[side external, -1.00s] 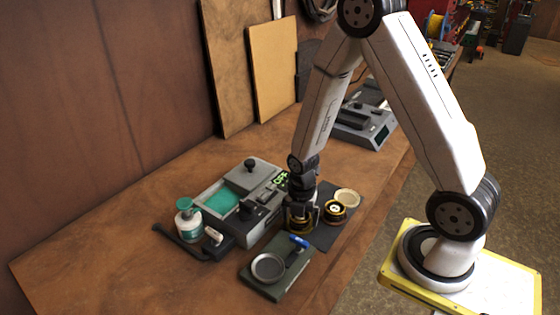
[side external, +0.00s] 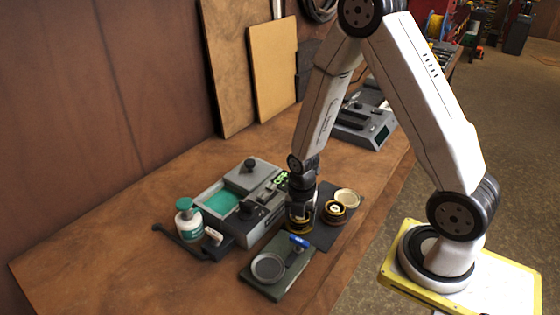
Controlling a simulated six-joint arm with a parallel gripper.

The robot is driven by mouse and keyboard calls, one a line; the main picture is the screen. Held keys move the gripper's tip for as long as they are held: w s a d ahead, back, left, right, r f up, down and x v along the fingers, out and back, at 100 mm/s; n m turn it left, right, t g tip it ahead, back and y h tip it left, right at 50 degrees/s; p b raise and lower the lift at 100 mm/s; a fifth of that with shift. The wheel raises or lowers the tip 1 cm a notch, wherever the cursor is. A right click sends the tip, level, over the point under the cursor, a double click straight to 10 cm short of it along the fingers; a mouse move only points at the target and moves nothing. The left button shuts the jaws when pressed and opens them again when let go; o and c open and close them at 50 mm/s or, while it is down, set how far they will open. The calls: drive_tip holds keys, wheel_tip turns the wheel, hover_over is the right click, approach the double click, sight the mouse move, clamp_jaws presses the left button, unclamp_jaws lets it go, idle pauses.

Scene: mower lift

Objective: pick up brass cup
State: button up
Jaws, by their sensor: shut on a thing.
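My gripper (side external: 299,222) points straight down over the dark mat (side external: 325,240), at the mat's left side. It is shut on the brass cup (side external: 298,231), whose yellowish lower part shows just below the fingers. The fingers hide most of the cup. I cannot tell whether the cup still touches the mat.
A black-and-brass round piece (side external: 334,211) and a cream-coloured dish (side external: 347,197) sit to the right. A green base with a round grey pan (side external: 268,267) and blue handle is in front. A grey machine (side external: 250,185) and a teal-topped bottle (side external: 187,220) stand left.

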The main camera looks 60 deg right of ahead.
drive_tip(key=shift+r, duration=0.1)
wheel_tip(320, 180, up, 10)
idle(0.8)
drive_tip(key=shift+w, duration=0.1)
idle(0.5)
drive_tip(key=w+a, duration=0.1)
drive_tip(key=w, duration=0.2)
drive_tip(key=w+a, duration=0.1)
drive_tip(key=w, duration=0.6)
drive_tip(key=shift+a+f, duration=0.3)
drive_tip(key=shift+a, duration=0.1)
drive_tip(key=shift+w+a+f, duration=0.2)
drive_tip(key=shift+w+a, duration=0.65)
drive_tip(key=shift+w, duration=0.6)
drive_tip(key=shift+w+a+f, duration=0.2)
drive_tip(key=shift+w+a, duration=0.7)
drive_tip(key=shift+w, duration=0.6)
drive_tip(key=shift+w+a+f, duration=0.2)
drive_tip(key=shift+w+a, duration=0.65)
drive_tip(key=shift+w, duration=0.6)
drive_tip(key=shift+f, duration=0.2)
